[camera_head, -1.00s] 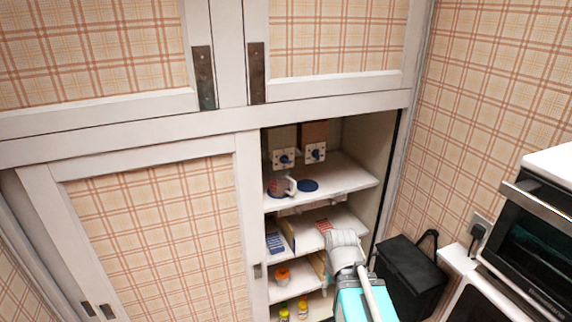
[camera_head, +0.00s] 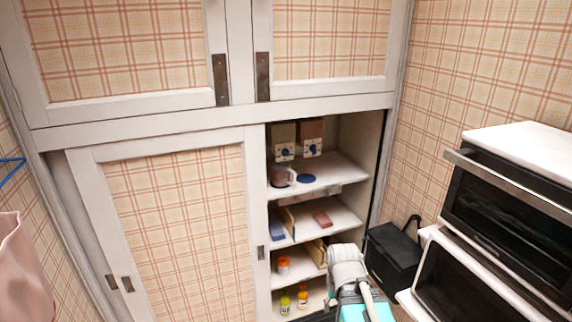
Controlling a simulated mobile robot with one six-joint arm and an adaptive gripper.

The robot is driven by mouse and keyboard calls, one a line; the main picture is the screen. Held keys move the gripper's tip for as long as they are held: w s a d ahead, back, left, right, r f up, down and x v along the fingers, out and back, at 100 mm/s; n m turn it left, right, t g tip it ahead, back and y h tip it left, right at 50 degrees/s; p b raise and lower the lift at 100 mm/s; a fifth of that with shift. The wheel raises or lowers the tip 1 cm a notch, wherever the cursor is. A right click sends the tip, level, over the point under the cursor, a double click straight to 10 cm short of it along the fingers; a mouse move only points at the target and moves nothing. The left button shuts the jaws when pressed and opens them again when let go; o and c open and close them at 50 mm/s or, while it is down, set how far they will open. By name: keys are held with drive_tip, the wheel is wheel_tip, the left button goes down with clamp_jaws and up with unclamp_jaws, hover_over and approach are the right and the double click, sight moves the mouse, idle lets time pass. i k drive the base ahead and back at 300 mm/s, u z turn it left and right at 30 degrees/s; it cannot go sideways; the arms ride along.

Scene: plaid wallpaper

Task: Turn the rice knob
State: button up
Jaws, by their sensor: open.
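Two brown dispensers with white front plates and blue knobs stand on the top shelf of the open cupboard. One is the left dispenser (camera_head: 284,132), with its left blue knob (camera_head: 285,152). The other is the right dispenser (camera_head: 311,128), with its right blue knob (camera_head: 313,149). I cannot tell which one holds rice; no label is readable. My white and teal arm rises at the bottom of the view, below and in front of the shelves, well short of the knobs. My gripper's fingers do not show.
Lower shelves (camera_head: 343,217) hold small boxes and bottles. A sliding door (camera_head: 185,230) covers the cupboard's left side. A black bag (camera_head: 394,256) and an oven (camera_head: 515,215) stand at right.

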sight(285, 152)
drive_tip(key=k, duration=0.4)
drive_tip(key=u, duration=0.85)
drive_tip(key=i, duration=0.9)
drive_tip(key=z, duration=0.85)
